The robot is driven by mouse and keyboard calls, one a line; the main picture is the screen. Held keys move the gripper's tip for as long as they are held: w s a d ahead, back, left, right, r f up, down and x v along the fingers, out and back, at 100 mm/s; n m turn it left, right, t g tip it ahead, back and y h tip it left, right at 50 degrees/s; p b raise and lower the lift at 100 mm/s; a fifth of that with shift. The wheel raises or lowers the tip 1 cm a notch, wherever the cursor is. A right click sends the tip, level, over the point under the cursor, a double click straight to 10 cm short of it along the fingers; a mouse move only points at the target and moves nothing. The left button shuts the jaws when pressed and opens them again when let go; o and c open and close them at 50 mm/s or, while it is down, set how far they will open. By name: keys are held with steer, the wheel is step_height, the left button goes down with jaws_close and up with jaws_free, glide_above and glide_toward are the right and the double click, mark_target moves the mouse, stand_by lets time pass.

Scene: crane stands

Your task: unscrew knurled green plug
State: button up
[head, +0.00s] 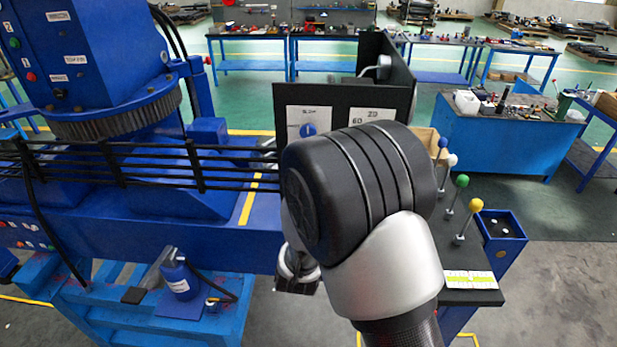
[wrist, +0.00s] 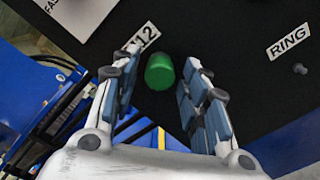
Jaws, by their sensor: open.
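The green plug (wrist: 159,72) shows in the wrist view as a short green cylinder on a black panel. A partly covered label ending in "12" is beside it. Its knurling is too small to make out. My gripper (wrist: 158,88) is open, with one finger to the left of the plug and one to the right. I cannot tell how far the fingertips are from it, and no contact shows. In the head view my arm hides the plug, and only a small part of my gripper (head: 297,270) shows below the arm.
The black panel (wrist: 225,25) also bears a "RING" label (wrist: 288,44) and a small dark knob (wrist: 299,69). In the head view, levers with a green ball (head: 462,181) and a yellow ball (head: 476,204) stand right of my arm. A blue machine (head: 120,225) with black rails fills the left.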

steer(key=m+b, duration=2.7)
steer(key=m, duration=0.4)
steer(key=shift+a+r, duration=0.1)
